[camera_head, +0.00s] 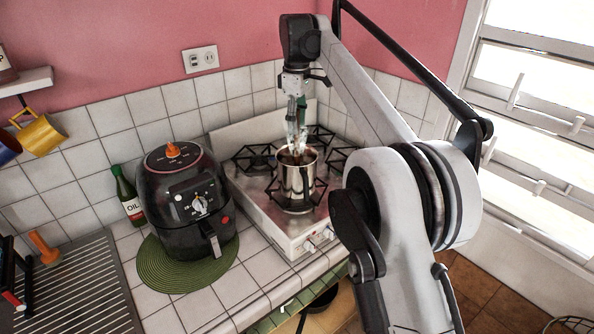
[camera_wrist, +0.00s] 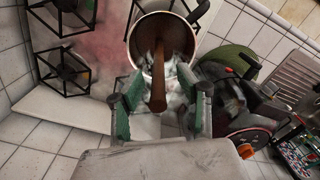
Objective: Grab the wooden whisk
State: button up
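The wooden whisk shows in the wrist view as a brown handle (camera_wrist: 158,78) pointing up toward the camera from the steel pot (camera_wrist: 140,42). Its lower end is hard to make out inside the pot. In the head view the pot (camera_head: 297,180) stands upright on the stove, and the whisk is mostly hidden by my gripper (camera_head: 296,148). My gripper also shows in the wrist view (camera_wrist: 163,78), its green-backed fingers apart on either side of the handle. A gap shows between the handle and each finger. The gripper points down just over the pot's mouth.
The white stove (camera_head: 270,215) has black burner grates around the pot. A black air fryer (camera_head: 185,200) on a green mat (camera_head: 160,275) and an oil bottle (camera_head: 128,197) stand to the left. Tiled wall is close behind. A ribbed drainboard (camera_head: 80,300) lies at lower left.

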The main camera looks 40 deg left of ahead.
aim_at(297, 150)
jog(key=shift+a+f+p, duration=0.2)
jog(key=shift+f+p, duration=0.2)
jog(key=shift+f, duration=1.7)
jog(key=shift+c, duration=0.2)
grip_shut()
